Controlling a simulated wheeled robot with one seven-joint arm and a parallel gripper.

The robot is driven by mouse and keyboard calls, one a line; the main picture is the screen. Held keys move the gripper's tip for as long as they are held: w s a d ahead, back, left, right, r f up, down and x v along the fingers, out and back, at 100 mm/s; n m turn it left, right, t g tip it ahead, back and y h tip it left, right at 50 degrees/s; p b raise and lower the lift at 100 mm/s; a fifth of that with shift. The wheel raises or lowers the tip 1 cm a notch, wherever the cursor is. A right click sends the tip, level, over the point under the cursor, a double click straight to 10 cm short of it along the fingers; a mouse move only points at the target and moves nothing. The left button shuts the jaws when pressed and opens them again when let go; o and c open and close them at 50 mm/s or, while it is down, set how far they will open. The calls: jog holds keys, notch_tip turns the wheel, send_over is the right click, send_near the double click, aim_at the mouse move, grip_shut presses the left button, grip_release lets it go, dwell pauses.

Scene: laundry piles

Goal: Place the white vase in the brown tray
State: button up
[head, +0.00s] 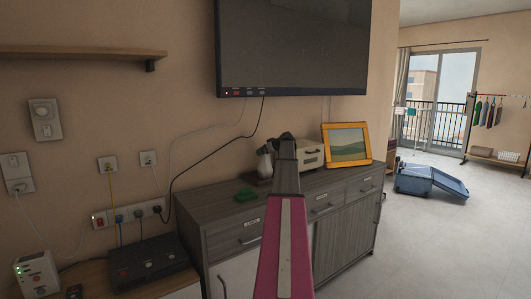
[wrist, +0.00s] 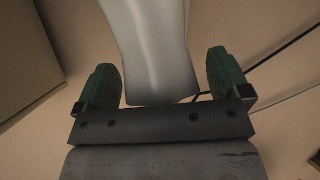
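The white vase (head: 265,164) is on top of the grey cabinet near the wall, partly hidden behind my arm in the head view. My gripper (head: 286,137) is beside it, just to its right in that picture. In the wrist view a pale grey-white body, which looks like the vase (wrist: 152,45), lies between the two green fingers of my gripper (wrist: 164,75). The fingers are spread wide, with a small gap on the right side and little or none on the left. I cannot tell if the left finger touches it. No brown tray is identifiable.
A television (head: 293,45) hangs above. A black box (head: 150,262) sits lower left. Open floor (head: 425,240) lies right, with a blue suitcase (head: 430,182).

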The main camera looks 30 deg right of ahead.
jog(key=v, duration=1.2)
